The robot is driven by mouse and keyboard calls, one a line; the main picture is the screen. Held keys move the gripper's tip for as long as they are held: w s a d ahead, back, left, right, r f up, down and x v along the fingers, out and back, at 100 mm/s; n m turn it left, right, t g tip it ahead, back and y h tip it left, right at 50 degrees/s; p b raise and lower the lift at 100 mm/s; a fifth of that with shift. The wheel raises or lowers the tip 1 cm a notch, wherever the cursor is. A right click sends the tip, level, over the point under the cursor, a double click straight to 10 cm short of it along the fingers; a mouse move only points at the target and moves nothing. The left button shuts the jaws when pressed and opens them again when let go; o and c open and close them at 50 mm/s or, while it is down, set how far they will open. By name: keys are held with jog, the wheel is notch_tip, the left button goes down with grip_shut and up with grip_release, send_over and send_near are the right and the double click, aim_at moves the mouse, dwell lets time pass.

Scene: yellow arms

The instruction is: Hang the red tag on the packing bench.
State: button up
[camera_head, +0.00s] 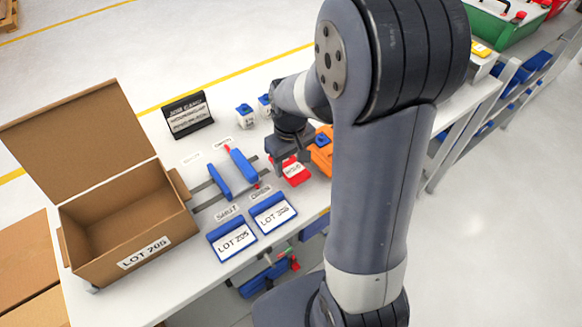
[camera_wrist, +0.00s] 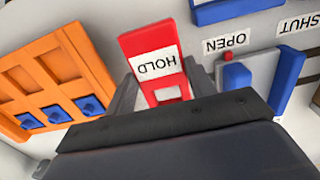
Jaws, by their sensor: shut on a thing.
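The red tag (camera_head: 291,170) has a white label, which reads HOLD in the wrist view (camera_wrist: 153,60). My gripper (camera_head: 287,158) is shut on the tag. In the wrist view its two dark fingers (camera_wrist: 164,90) stand on either side of the tag's lower part. The tag is close over the packing bench (camera_head: 165,295), beside the orange rack; I cannot tell whether it touches the bench top. The fingertips are partly hidden in the head view.
An orange rack (camera_head: 321,157) with blue blocks stands close right of the tag. Left are upright blue pieces (camera_head: 243,167) and two blue LOT holders (camera_head: 232,238). An open cardboard box (camera_head: 130,225) is at the left. A black sign (camera_head: 188,115) stands at the back.

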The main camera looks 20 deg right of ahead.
aim_at(291, 166)
jog(key=shift+f, duration=1.2)
jog(key=shift+f, duration=0.25)
jog(key=o, duration=1)
jog(key=shift+r, duration=0.15)
notch_tip(291, 166, up, 11)
jog(key=shift+d+f, duration=0.1)
jog(key=shift+f, duration=0.1)
